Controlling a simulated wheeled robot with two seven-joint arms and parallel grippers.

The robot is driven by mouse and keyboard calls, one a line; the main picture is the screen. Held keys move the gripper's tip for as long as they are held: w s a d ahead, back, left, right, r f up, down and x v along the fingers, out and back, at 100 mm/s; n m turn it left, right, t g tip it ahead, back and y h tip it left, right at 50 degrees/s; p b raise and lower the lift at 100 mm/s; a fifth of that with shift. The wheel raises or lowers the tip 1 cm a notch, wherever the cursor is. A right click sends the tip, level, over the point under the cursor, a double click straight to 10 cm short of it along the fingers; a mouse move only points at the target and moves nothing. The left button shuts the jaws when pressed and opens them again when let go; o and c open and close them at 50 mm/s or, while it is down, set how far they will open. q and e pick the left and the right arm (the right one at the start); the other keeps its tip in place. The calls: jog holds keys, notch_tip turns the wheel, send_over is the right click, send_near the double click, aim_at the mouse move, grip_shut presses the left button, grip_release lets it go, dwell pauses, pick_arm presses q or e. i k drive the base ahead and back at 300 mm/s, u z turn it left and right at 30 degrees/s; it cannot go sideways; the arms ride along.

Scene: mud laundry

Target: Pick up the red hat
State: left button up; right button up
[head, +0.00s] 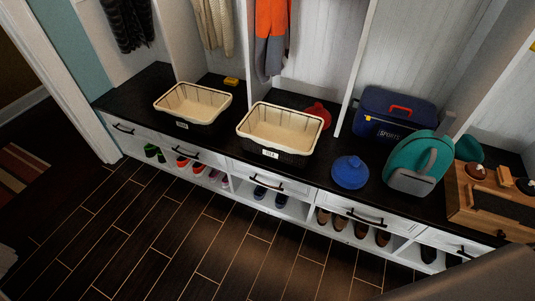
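The red hat (318,113) lies on the black bench top (341,148), near the middle of the head view. It is behind the right end of the right-hand cream-lined basket (280,129), which hides part of it. A partition stands just to its right. Neither of my grippers shows in the head view.
A blue hat (350,172) lies nearer the bench's front edge. A blue sports cooler (392,114), a teal bag (418,163) and a wooden box (490,203) stand to the right. Another basket (193,104) is on the left. The dark floor (200,235) in front is clear.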

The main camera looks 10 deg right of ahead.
aim_at(318, 109)
jog(key=u, duration=0.05)
jog(key=k, duration=0.5)
jog(key=z, duration=0.9)
jog(key=i, duration=0.9)
jog(key=z, duration=0.55)
jog(key=i, duration=0.6)
jog(key=u, duration=0.05)
